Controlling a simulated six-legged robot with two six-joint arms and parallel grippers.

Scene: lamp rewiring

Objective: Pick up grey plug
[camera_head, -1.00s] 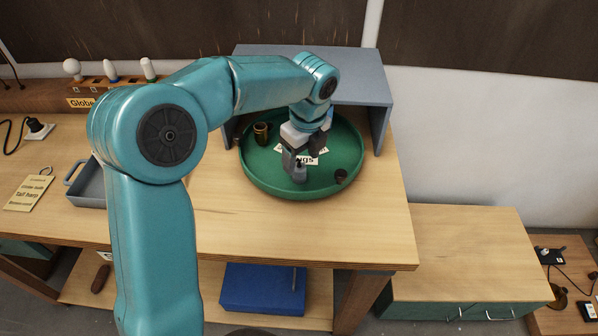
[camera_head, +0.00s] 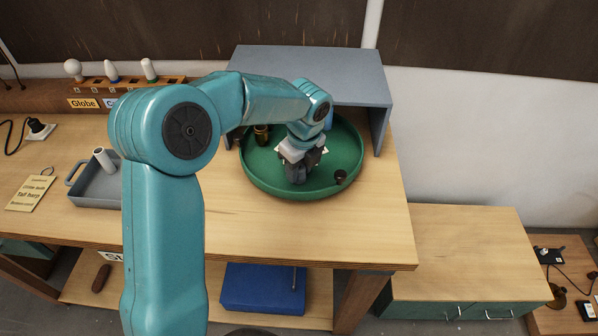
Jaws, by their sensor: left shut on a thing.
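The round green tray (camera_head: 262,180) stands on the wooden bench under the grey shelf. My left gripper (camera_head: 298,177) reaches down into the tray, near its front middle. It is shut on the grey plug, which its fingers hide almost wholly, low over the tray floor. I cannot tell whether the plug touches the floor. A brass-coloured socket (camera_head: 261,136) is at the tray's back left, and a small dark piece (camera_head: 340,177) at its front right. My right gripper is not in view.
The grey shelf (camera_head: 330,78) stands over the tray's back, with a leg at the right (camera_head: 382,130). A blue-grey bin (camera_head: 92,188) with a white cylinder (camera_head: 103,160) is at left. Bulbs (camera_head: 149,70) stand in a wooden rack. The bench front right is clear.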

